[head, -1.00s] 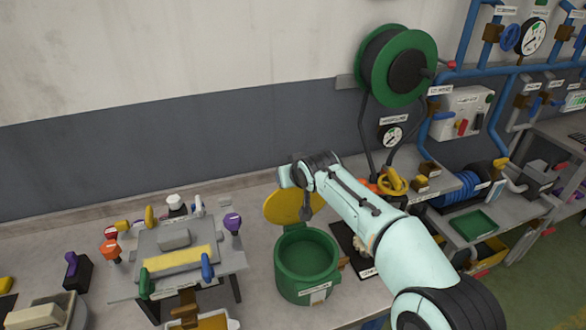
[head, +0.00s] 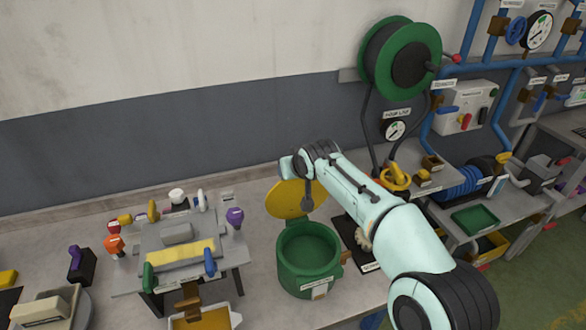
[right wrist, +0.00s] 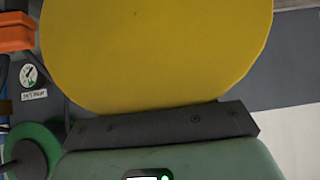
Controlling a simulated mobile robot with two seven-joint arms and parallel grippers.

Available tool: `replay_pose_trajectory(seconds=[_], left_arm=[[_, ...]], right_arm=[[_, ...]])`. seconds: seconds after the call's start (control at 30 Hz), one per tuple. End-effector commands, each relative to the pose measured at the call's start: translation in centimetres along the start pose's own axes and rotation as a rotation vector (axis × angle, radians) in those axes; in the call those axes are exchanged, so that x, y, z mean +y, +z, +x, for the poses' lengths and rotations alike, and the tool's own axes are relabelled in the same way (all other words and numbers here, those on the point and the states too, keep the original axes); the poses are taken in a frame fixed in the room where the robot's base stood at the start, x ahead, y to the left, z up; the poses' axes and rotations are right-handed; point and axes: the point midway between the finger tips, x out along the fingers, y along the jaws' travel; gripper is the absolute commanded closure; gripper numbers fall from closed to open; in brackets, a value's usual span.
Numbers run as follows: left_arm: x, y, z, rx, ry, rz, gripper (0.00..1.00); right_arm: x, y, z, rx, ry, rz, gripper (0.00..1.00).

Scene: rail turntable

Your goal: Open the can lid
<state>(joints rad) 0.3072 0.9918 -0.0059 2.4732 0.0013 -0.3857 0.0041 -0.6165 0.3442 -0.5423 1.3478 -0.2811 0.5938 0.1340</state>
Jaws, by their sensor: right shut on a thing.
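The green can (head: 308,258) stands open-topped on the bench, and I can see into it. Its yellow lid (head: 290,197) stands raised at the can's back rim, tilted steeply. My right gripper (head: 307,198) is at the lid's right edge and shut on it; its fingertips are mostly hidden. In the right wrist view the lid (right wrist: 155,50) fills the upper middle, just beyond my dark gripper base, and hides the fingers. My left gripper is not in view.
A grey fixture (head: 185,245) with colored handles stands left of the can. A green hose reel (head: 373,62) hangs on the wall behind my arm. Blue pipes (head: 470,68) and valves are at the right. A green tray (head: 475,218) sits lower right.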

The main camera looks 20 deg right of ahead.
Motion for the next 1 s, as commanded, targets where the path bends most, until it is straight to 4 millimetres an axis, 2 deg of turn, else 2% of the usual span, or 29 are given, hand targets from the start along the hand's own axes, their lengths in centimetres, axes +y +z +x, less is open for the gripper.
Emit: replay_pose_trajectory(seconds=[0.03, 0.57, 0.6, 0.63, 0.8, 1.0], left_arm=[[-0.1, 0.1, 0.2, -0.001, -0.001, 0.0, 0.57], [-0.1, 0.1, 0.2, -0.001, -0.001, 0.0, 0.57], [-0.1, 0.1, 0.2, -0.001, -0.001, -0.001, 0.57], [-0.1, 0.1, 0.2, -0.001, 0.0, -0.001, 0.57], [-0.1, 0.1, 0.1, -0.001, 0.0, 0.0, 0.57], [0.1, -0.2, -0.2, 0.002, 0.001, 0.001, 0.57]], right_arm=[[0.1, 1.7, 1.0, -0.047, 0.009, -0.003, 1.0], [0.2, 1.8, 1.0, -0.047, 0.01, -0.002, 1.0], [0.2, 1.8, 1.0, -0.047, 0.01, -0.002, 0.36], [0.2, 1.8, 1.0, -0.047, 0.01, -0.003, 0.28], [0.2, 1.7, 1.0, -0.047, 0.01, -0.003, 0.28], [0.3, 0.6, 0.2, -0.03, 0.009, 0.0, 0.28]])
